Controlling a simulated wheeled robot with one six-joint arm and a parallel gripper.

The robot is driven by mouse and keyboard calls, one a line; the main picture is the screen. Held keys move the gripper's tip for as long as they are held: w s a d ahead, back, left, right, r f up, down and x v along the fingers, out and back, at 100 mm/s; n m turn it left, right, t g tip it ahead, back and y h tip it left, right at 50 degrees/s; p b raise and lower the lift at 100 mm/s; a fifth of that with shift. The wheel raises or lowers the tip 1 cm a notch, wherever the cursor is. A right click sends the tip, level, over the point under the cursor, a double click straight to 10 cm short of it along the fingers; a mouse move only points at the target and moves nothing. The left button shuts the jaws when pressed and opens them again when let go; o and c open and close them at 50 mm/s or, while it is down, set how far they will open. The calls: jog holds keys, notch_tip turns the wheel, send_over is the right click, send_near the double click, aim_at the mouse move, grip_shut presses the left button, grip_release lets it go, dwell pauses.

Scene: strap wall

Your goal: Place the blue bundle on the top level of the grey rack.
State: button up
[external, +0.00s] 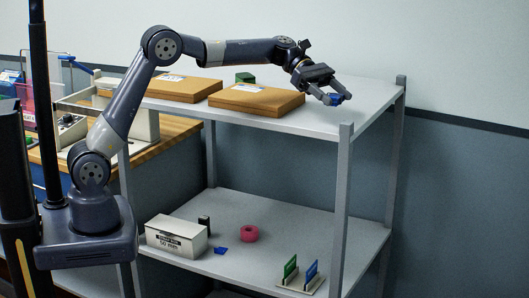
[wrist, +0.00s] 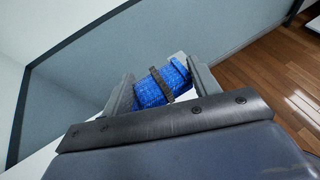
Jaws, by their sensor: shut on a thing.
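My gripper (external: 331,96) is shut on the blue bundle (external: 337,99), near the right end of the top level (external: 372,95) of the grey rack. In the wrist view the bundle (wrist: 152,90) is a blue speckled roll with a dark strap around it, between the two fingers of my gripper (wrist: 162,84).
Two flat brown boxes (external: 256,98) (external: 178,88) and a green object (external: 245,77) are on the top level, left of my gripper. The top level's right part is clear.

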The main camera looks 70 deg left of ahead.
aim_at(332, 124)
jog(key=shift+f, duration=2.75)
jog(key=o, duration=1)
jog(key=shift+f, duration=0.1)
jog(key=b+v, duration=0.1)
jog(key=v, duration=1.1)
